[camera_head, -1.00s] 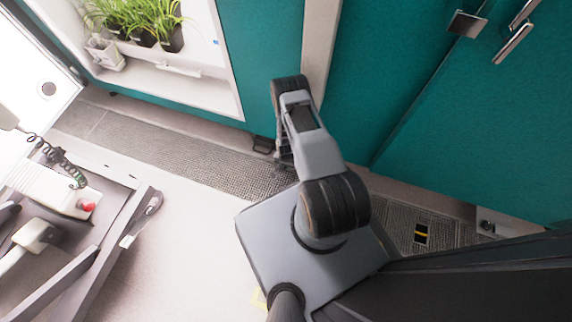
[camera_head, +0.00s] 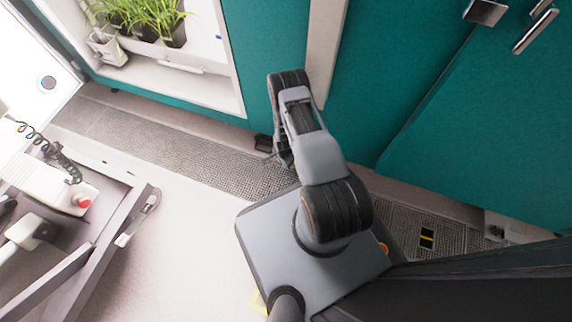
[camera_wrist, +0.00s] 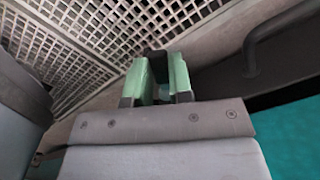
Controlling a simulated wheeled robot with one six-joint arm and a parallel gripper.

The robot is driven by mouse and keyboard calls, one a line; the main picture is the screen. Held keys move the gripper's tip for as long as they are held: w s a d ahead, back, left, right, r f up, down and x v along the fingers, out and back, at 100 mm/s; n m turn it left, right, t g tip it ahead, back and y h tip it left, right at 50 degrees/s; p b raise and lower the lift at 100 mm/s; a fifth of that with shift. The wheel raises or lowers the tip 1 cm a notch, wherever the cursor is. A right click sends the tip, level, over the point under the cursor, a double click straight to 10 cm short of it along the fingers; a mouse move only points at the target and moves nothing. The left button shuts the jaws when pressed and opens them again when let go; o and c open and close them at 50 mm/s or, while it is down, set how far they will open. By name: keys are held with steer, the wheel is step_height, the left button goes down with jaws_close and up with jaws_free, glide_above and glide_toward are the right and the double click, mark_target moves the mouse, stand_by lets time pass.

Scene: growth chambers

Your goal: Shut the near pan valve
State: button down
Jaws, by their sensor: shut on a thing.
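In the wrist view my gripper (camera_wrist: 160,78) has two green fingertips on dark mounts, with a narrow gap between them. It is shut on a small dark part (camera_wrist: 149,51) at the fingertips, by the floor grating. This looks like the near pan valve, but the fingers hide most of it, so its angle cannot be told. In the head view my arm reaches down beside the teal cabinet base, and its own links largely hide the gripper (camera_head: 281,152).
A perforated floor strip (camera_head: 190,150) runs along the teal cabinet (camera_head: 430,110). A dark bracket (camera_head: 263,142) sits at the cabinet foot, left of my gripper. A dark curved bar (camera_wrist: 252,52) is at right in the wrist view. A grey cart (camera_head: 95,235) stands left, with clear floor (camera_head: 190,230) between.

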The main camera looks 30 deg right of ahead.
steer(key=m, duration=0.2)
steer(key=w+m+b, duration=0.1)
steer(key=w+m, duration=0.1)
steer(key=m, duration=0.1)
steer(key=shift+w+m+b, duration=0.25)
steer(key=shift+m+b, duration=0.05)
steer(key=shift+b, duration=0.05)
steer(key=shift+w+d+m, duration=0.15)
steer(key=shift+w+m, duration=0.15)
steer(key=shift+m, duration=0.55)
steer(key=shift+w+d+m, duration=0.2)
steer(key=shift+w+m, duration=0.15)
steer(key=shift+m, duration=0.45)
steer(key=shift+w+d+m, duration=0.15)
steer(key=shift+w+m, duration=0.15)
steer(key=shift+m, duration=0.55)
steer(key=c, duration=1)
jaws_free()
step_height(320, 180, up, 14)
steer(key=p, duration=0.6)
steer(key=shift+d+f, duration=0.1)
steer(key=shift+c, duration=0.2)
